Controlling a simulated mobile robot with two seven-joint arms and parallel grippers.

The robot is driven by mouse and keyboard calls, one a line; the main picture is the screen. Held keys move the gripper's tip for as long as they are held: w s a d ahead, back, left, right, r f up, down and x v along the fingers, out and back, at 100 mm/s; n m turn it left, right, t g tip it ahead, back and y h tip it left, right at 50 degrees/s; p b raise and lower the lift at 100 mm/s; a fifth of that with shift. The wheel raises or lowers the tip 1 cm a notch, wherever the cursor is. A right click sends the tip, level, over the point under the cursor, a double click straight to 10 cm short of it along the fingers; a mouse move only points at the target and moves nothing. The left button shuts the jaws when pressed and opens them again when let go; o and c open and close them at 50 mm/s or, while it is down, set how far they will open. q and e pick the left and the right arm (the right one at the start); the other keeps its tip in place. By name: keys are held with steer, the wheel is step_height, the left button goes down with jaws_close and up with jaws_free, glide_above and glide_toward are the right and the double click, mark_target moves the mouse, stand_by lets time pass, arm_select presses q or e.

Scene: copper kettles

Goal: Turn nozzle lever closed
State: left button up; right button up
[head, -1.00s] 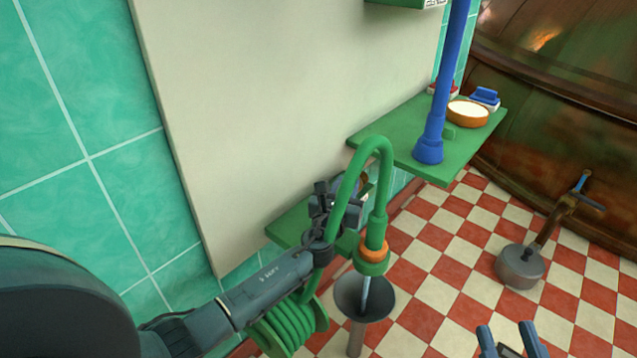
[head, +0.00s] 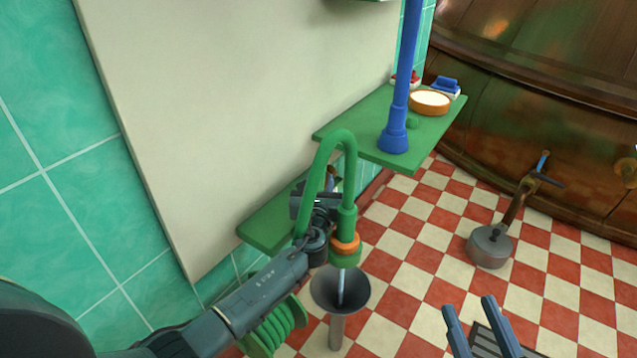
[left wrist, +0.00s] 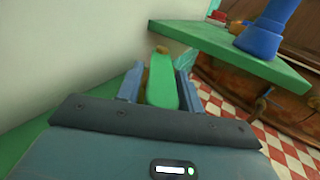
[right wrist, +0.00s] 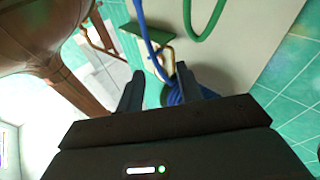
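A green hose (head: 345,140) arches down to a green nozzle with an orange ring (head: 345,243), above a dark funnel (head: 340,290). My left gripper (head: 312,205) is at the hose and nozzle, partly hidden behind the green hose. In the left wrist view, a green elongated piece with a yellow-brown end (left wrist: 162,85) lies between the fingers. Whether it is the lever, and whether the fingers grip it, I cannot tell. No lever shows clearly in the head view. My right gripper (head: 475,325) is open and empty, low on the right, away from the nozzle.
A green hose reel (head: 275,330) is below my left arm. A copper kettle (head: 530,110) stands at the right. A pale panel (head: 230,110) covers the wall.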

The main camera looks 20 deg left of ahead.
mark_target(319, 179)
arm_select(q)
steer(key=shift+o, duration=1)
steer(key=shift+r, duration=0.25)
step_height(319, 179, up, 9)
steer(key=p, duration=0.6)
steer(key=shift+f, duration=0.15)
steer(key=shift+r, duration=0.4)
arm_select(e)
steer(key=shift+s+d+n+g+h, duration=0.1)
steer(key=shift+d+n+g+h, duration=0.35)
steer(key=shift+d+h, duration=0.3)
steer(key=shift+a, duration=0.1)
